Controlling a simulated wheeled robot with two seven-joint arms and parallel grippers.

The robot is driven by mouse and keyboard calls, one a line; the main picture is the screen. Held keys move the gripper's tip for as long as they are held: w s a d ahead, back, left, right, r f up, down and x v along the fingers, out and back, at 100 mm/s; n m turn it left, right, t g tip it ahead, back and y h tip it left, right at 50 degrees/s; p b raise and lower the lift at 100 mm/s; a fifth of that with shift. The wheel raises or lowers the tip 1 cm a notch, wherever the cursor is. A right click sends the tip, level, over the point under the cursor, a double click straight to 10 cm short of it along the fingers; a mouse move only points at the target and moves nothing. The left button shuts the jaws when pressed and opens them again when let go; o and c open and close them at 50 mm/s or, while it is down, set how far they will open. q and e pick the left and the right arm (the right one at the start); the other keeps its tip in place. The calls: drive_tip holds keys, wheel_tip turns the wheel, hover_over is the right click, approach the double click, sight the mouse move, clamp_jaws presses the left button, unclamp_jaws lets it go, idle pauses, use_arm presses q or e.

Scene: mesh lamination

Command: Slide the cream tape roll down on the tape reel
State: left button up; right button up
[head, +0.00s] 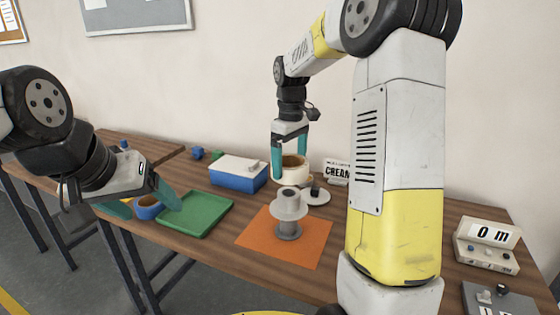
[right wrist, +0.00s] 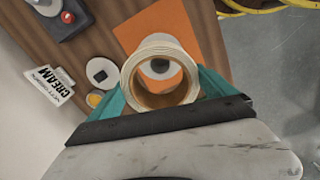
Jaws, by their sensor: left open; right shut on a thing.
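The cream tape roll (head: 304,170) is held in the air by my right gripper (head: 290,166), whose teal fingers are shut on its sides. In the right wrist view the roll (right wrist: 187,55) is seen end-on, with its brown core open towards the camera. The grey tape reel (head: 288,208) stands upright on an orange mat, in front of and below the roll in the head view. Part of the reel (right wrist: 157,68) shows through the roll's hole. My left gripper (head: 142,202) is open at the left, by a blue tape roll (head: 148,209).
The orange mat (head: 310,250) lies on the wooden table. A green tray (head: 200,215) and a blue box with white lid (head: 238,180) lie left. A CREAM sign (head: 338,172) and a pale disc with a black knob (head: 318,198) stand near the roll. A counter (head: 487,245) is at right.

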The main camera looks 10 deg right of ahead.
hover_over(289, 193)
drive_tip(key=s, duration=0.2)
drive_tip(key=shift+s+a+f, duration=0.1)
drive_tip(key=shift+f, duration=1.1)
drive_tip(key=shift+a+f, duration=0.1)
drive_tip(key=shift+f, duration=1.05)
drive_tip(key=shift+f, duration=3.05)
drive_tip(key=shift+r, duration=0.15)
drive_tip(key=shift+r, duration=2.8)
